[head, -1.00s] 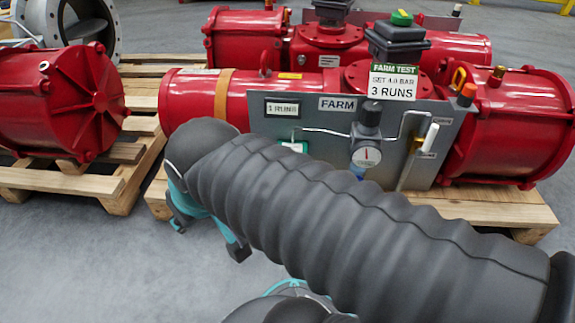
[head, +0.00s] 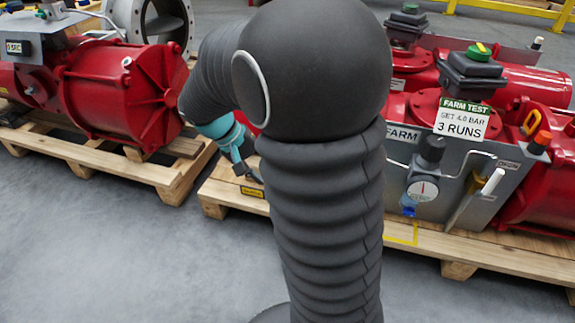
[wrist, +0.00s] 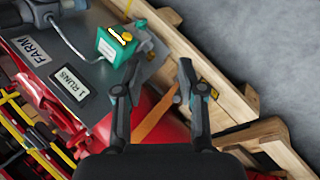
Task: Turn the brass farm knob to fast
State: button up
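The brass knob (wrist: 126,37) sits on a small teal box (wrist: 112,50) on the grey panel (wrist: 100,76), in the upper left of the wrist view. A light label strip lies beside the knob. In the head view my arm hides the box and knob. My gripper (wrist: 158,72) is open and empty, its two fingers apart, to the lower right of the box and not touching it. In the head view, part of my gripper (head: 243,168) shows left of my arm, near the pallet.
A "1 RUNS" display (wrist: 68,83) and a FARM label (wrist: 32,50) are on the panel. A wooden pallet (head: 440,250) lies below; grey floor is clear in front.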

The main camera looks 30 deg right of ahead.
jog(key=w+d+f+g+h+p, duration=0.1)
jog(key=w+d+f+h+p, duration=0.2)
jog(key=f, duration=0.6)
jog(key=w+d+f+g+h, duration=0.1)
jog(key=w+d+f+h, duration=0.3)
jog(key=f, duration=0.6)
jog(key=w+d+f+g+h+p, duration=0.1)
jog(key=w+d+f+h+p, duration=0.15)
jog(key=w+f+h, duration=0.45)
jog(key=s+d, duration=0.2)
jog(key=d, duration=0.2)
jog(key=s+d+f+y, duration=0.1)
jog(key=s+d, duration=0.1)
jog(key=d, duration=0.2)
jog(key=s+d+f+y+p, duration=0.1)
jog(key=s+d, duration=0.1)
jog(key=d, duration=0.2)
jog(key=shift+d, duration=0.15)
grip_shut()
